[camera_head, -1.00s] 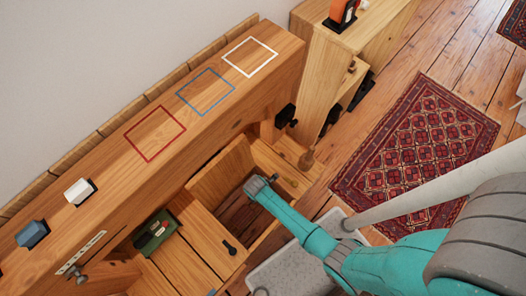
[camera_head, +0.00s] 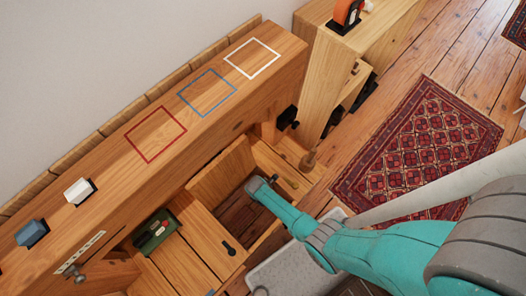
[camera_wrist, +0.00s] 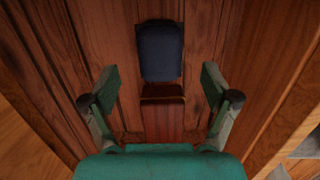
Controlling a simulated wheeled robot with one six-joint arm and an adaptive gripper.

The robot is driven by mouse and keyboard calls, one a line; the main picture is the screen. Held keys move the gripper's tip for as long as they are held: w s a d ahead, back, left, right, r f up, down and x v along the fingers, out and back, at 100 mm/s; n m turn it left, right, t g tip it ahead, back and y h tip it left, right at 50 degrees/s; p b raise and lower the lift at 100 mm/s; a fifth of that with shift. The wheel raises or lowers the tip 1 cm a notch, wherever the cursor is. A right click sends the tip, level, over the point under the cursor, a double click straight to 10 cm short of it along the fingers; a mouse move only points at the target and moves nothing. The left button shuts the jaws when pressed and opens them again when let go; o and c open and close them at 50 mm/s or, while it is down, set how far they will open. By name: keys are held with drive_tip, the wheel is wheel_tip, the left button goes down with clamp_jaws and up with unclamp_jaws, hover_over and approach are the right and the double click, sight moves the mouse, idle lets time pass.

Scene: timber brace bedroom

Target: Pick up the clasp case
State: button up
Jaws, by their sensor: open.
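In the wrist view, a dark blue, padded-looking case (camera_wrist: 161,52) with a reddish-brown lower part lies on the wooden floor of a compartment. It is likely the clasp case, but I see no clear clasp. My gripper (camera_wrist: 159,85) is open, with its two green fingers spread left and right of the case's line and nothing between them held. I cannot tell how far above it they are. In the head view my gripper (camera_head: 258,187) reaches into the open wooden compartment (camera_head: 222,173), and its fingers and the case are hidden there.
The compartment's wooden walls stand close around my gripper. A green box (camera_head: 155,232) sits left of it, beside a wooden lid with a black knob (camera_head: 229,248). Above is a shelf (camera_head: 165,133) with red, blue and white square outlines. A grey bin (camera_head: 290,270) stands below my arm.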

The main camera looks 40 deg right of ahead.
drive_tip(key=shift+d+f, duration=0.2)
drive_tip(key=shift+f, duration=0.8)
drive_tip(key=shift+d+f, duration=0.15)
drive_tip(key=shift+f, duration=0.8)
drive_tip(key=c, duration=1.4)
drive_tip(key=shift+c, duration=0.2)
drive_tip(key=shift+r, duration=0.2)
